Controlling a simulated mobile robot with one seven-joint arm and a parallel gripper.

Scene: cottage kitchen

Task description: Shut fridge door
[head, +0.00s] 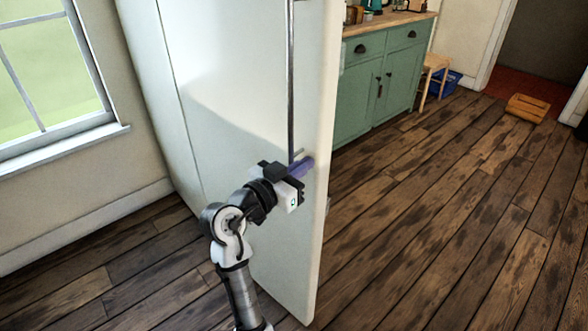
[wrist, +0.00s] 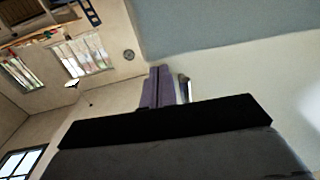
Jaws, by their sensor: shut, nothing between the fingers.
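The white fridge door (head: 240,130) fills the middle of the head view, its near edge toward me at the right. Small pale parts show past this edge, and the door looks swung out; I cannot tell how far. A long vertical metal handle (head: 291,80) runs along it near that edge. My gripper (head: 303,167) is at the handle's lower end, close to the door face. Its purple fingers (wrist: 158,87) are shut and empty. In the wrist view the bright metal handle end (wrist: 185,88) is just right of the fingers; contact cannot be told.
A green cabinet (head: 375,85) stands behind the door, with a wooden stool (head: 434,75) and blue basket (head: 449,80) beside it. A window (head: 50,70) is at the left. The wooden floor (head: 440,210) at right is clear.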

